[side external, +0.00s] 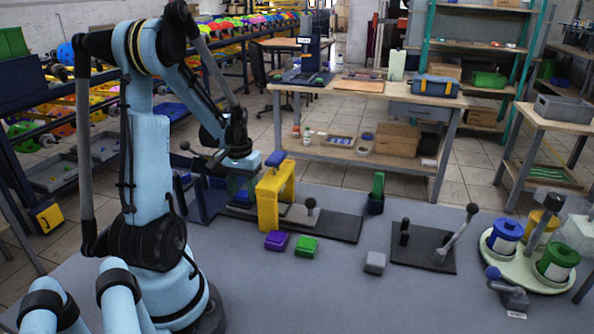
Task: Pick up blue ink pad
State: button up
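No plainly blue pad shows on the grey table (325,285). A small violet block (277,240), possibly the ink pad, lies in front of the yellow stand (285,195). A green block (307,246) lies just right of it, and a grey block (375,262) lies farther right. A blue piece (275,158) sits on top of the yellow stand; I cannot tell what it is. My gripper (240,172) is low at the end of my arm, behind and left of the yellow stand. Its fingers are too dark and small to make out, so whether it holds anything is unclear.
A black plate with a lever (440,252) stands right of the grey block. A round turntable (497,257) with blue, green and yellow pots is at the far right. A green upright piece (377,190) stands at the back. The front middle of the table is clear.

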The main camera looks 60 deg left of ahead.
jog(key=shift+r, duration=0.65)
dwell(0.5)
jog(key=shift+r, duration=3.1)
jog(key=shift+r, duration=0.1)
